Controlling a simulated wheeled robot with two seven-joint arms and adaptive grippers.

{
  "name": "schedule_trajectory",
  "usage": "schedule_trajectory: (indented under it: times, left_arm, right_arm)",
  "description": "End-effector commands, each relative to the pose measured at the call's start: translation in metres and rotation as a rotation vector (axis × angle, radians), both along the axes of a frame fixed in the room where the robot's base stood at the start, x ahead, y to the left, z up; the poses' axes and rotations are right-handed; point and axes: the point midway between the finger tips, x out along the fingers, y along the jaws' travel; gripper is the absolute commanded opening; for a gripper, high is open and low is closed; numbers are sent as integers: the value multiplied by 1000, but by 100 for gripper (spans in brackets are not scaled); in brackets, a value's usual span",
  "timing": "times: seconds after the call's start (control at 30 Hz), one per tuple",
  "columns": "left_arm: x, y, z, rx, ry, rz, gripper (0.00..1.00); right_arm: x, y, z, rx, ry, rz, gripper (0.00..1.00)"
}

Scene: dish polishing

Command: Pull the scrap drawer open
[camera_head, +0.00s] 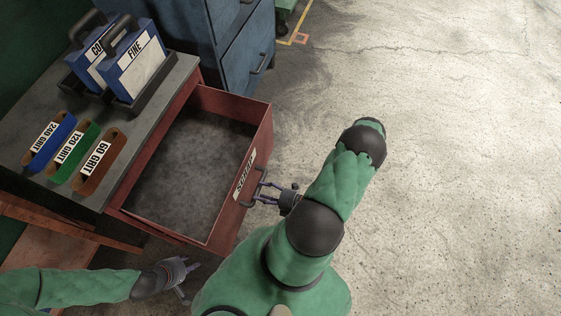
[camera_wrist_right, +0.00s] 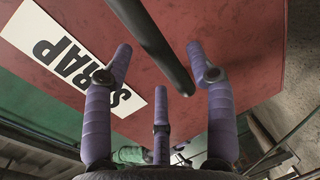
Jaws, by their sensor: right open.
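The scrap drawer (camera_head: 258,137) is red with a white SCRAP label (camera_head: 245,174) and stands pulled far out of the bench, its inside empty. Its dark bar handle (camera_head: 262,188) is on the front face. My right gripper (camera_head: 262,190) is at the handle in the head view. In the right wrist view the handle (camera_wrist_right: 158,45) runs between the spread purple fingers of my right gripper (camera_wrist_right: 165,75), which are open; I cannot tell whether they touch it. My left gripper (camera_head: 188,270) is low at the left, apart from the drawer; its finger opening is too small to tell.
The bench top (camera_head: 150,125) holds a blue sanding belt (camera_head: 48,140), a green belt (camera_head: 75,150), a brown belt (camera_head: 100,168) and blue boxes labelled FINE (camera_head: 140,65) and CO (camera_head: 92,55). A blue cabinet (camera_head: 235,60) stands behind. The floor at the right is clear.

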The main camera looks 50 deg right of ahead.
Motion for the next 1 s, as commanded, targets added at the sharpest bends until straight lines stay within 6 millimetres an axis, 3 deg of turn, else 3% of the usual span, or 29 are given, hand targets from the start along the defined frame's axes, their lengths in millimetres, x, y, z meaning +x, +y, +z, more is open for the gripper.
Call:
schedule_trajectory:
  times: [0.3, 0.5, 1.0]
  left_arm:
    - [0, 0, 0, 0, 0, 0, 40]
    - [0, 0, 0, 0, 0, 0, 40]
    - [0, 0, 0, 0, 0, 0, 40]
  right_arm:
    - [-50, -19, 10, -1, 3, -5, 56]
    - [-72, -27, 15, -2, 1, -2, 56]
    - [-82, -30, 18, 0, 1, 1, 56]
